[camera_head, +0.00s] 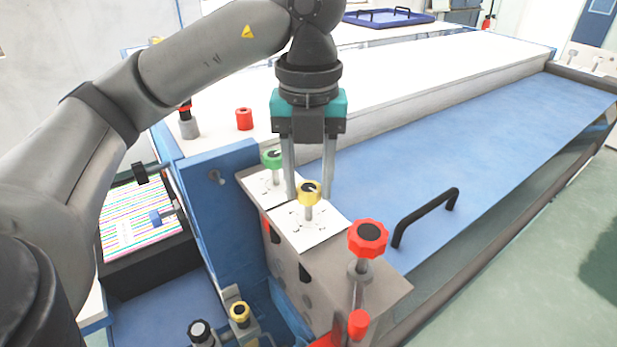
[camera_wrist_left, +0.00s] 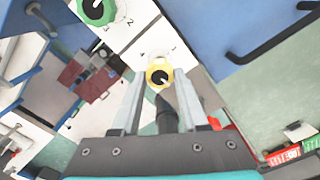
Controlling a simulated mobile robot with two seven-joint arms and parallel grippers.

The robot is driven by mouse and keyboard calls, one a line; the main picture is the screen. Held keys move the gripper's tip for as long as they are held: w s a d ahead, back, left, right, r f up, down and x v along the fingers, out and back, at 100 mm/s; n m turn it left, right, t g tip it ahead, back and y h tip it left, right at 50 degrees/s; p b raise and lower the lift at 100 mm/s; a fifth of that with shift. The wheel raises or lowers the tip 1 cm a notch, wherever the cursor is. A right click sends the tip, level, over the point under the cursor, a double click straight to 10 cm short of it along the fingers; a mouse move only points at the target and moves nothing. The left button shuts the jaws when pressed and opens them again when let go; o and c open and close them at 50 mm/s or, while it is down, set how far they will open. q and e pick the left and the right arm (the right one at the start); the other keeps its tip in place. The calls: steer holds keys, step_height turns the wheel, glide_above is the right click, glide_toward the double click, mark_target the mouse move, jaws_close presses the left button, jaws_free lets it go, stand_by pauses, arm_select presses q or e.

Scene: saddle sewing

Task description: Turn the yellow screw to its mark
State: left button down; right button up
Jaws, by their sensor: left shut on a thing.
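The yellow screw (camera_head: 309,193) has a dark top with a pale pointer line and stands upright on a post over a white plate (camera_head: 322,232) with small black marks. My left gripper (camera_head: 309,196) comes down from above, with one finger on each side of the yellow head, shut on it. In the left wrist view the yellow screw (camera_wrist_left: 159,75) sits between the fingertips (camera_wrist_left: 159,80). Parts of numbered marks show on the white plate there, partly hidden by the fingers. I cannot tell which mark the pointer meets. My right gripper is not in view.
A green screw (camera_head: 272,159) stands just behind, and a larger red knob (camera_head: 368,238) in front at right. A black handle (camera_head: 425,216) rises from the blue panel (camera_head: 455,160). A blue upright wall (camera_head: 215,210) is at left.

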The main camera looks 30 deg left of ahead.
mark_target(309, 189)
arm_select(q)
steer(key=shift+c, duration=2.1)
jaws_free()
steer(key=shift+r, duration=0.1)
step_height(309, 189, up, 15)
steer(key=p, duration=0.5)
